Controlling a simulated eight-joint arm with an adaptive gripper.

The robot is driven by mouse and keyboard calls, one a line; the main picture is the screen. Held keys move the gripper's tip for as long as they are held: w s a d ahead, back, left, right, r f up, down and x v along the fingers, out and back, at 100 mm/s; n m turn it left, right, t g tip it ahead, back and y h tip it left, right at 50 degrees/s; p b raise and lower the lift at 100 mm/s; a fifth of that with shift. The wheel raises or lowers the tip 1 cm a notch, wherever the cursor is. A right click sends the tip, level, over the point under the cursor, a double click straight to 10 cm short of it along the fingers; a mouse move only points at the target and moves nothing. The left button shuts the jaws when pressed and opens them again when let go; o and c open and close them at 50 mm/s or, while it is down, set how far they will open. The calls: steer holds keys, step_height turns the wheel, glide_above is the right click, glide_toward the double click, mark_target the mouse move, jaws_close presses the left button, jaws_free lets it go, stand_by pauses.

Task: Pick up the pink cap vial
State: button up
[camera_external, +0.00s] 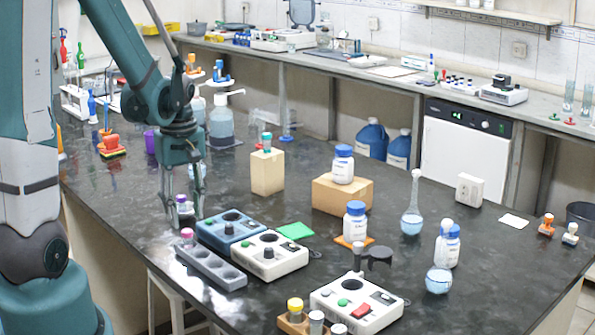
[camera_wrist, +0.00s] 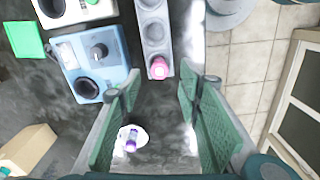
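The pink cap vial (camera_external: 187,235) stands in the end hole of a grey rack (camera_external: 214,268) at the near edge of the black bench. In the wrist view its pink cap (camera_wrist: 158,68) is just beyond my fingertips, at the near end of the rack (camera_wrist: 154,28). My gripper (camera_external: 182,206) points down above the bench, open and empty, behind the vial in the external view. It also shows open in the wrist view (camera_wrist: 160,92). A purple-capped vial (camera_wrist: 131,140) on a white dish appears between the fingers there, below them and not gripped.
A blue device (camera_external: 230,231) and a white device (camera_external: 270,256) stand right beside the rack. A cardboard block (camera_external: 267,172) stands farther back. The bench edge drops to the tiled floor (camera_wrist: 250,65) close to the rack. A green pad (camera_external: 296,230) lies behind the devices.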

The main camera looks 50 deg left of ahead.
mark_target(187, 231)
steer(key=shift+f, duration=0.55)
steer(key=shift+f, duration=0.1)
steer(key=shift+f+b, duration=0.4)
steer(key=shift+f, duration=2.1)
steer(key=shift+c, duration=0.5)
steer(key=c, duration=0.8)
